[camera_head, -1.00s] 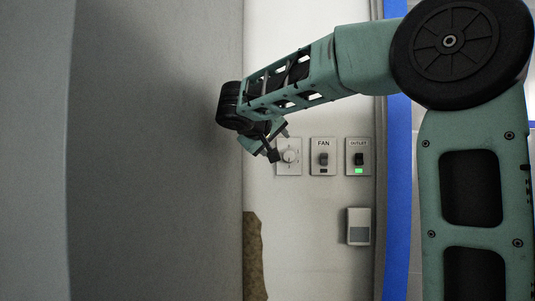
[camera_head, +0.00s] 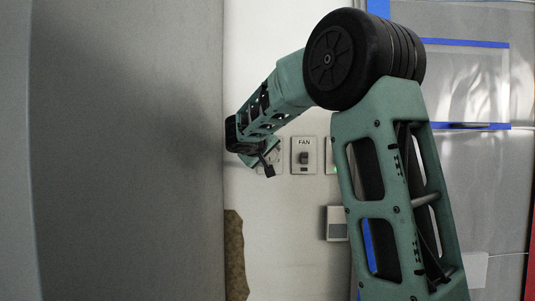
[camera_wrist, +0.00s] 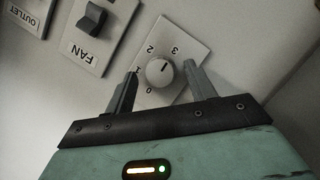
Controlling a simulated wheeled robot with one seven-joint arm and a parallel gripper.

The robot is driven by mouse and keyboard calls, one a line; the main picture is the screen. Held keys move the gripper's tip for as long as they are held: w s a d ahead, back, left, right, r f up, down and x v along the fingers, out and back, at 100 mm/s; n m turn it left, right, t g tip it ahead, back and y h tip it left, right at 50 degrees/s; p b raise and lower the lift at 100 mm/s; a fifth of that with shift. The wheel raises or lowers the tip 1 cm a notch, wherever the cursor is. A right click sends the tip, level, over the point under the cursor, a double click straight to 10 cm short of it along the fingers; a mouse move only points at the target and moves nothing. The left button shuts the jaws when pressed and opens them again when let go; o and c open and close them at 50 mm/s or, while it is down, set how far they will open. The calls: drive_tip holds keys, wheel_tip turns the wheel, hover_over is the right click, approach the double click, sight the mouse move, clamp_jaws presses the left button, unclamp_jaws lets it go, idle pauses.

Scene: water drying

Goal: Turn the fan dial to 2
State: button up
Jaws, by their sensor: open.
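The fan dial (camera_wrist: 158,73) is a round pale knob on a light wall plate marked 0, 1, 2 and 3, seen in the wrist view. A small mark on the knob appears to point toward the side of 2 and 3; its exact setting is hard to tell. My gripper (camera_wrist: 161,70) is open, with one finger on each side of the knob. Visible gaps separate the fingers from the knob, and I cannot tell the depth. In the head view, my gripper (camera_head: 265,163) covers most of the dial plate.
The FAN switch (camera_wrist: 93,19) is beside the dial, with the OUTLET plate (camera_wrist: 30,14) beyond it. In the head view, a pale box (camera_head: 336,223) sits below the switches. A large grey surface (camera_head: 130,150) stands close on the left.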

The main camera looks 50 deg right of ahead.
drive_tip(key=c, duration=1)
drive_tip(key=shift+o, duration=0.2)
drive_tip(key=shift+f+b, duration=0.1)
drive_tip(key=shift+b, duration=0.25)
